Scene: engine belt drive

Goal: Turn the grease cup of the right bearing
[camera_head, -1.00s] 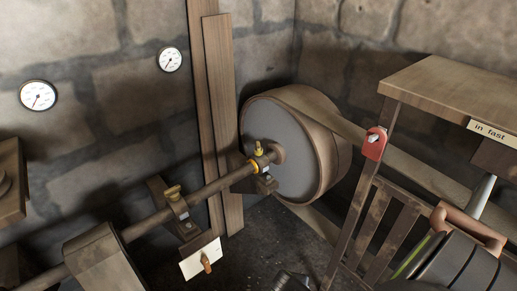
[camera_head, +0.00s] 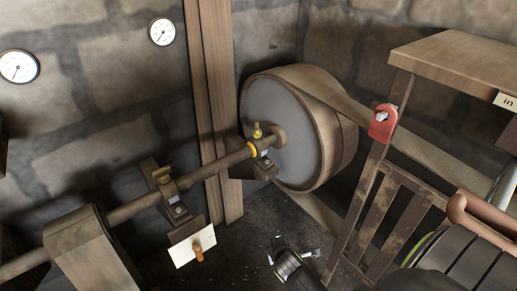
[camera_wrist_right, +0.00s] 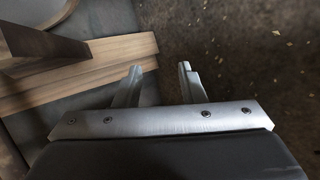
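The right bearing (camera_head: 264,168) holds the shaft beside the big pulley in the head view. Its small brass grease cup (camera_head: 257,131) stands upright on top. The grease cups are not in that view. My left gripper is not in view.
A big pulley (camera_head: 285,130) with a belt (camera_head: 385,133) stands right of the right bearing. The shaft (camera_head: 215,167) runs to a block at lower left. A wooden stand (camera_head: 378,180) with a red switch (camera_head: 383,122) is on the right. A white card (camera_head: 193,246) hangs below the left bearing.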

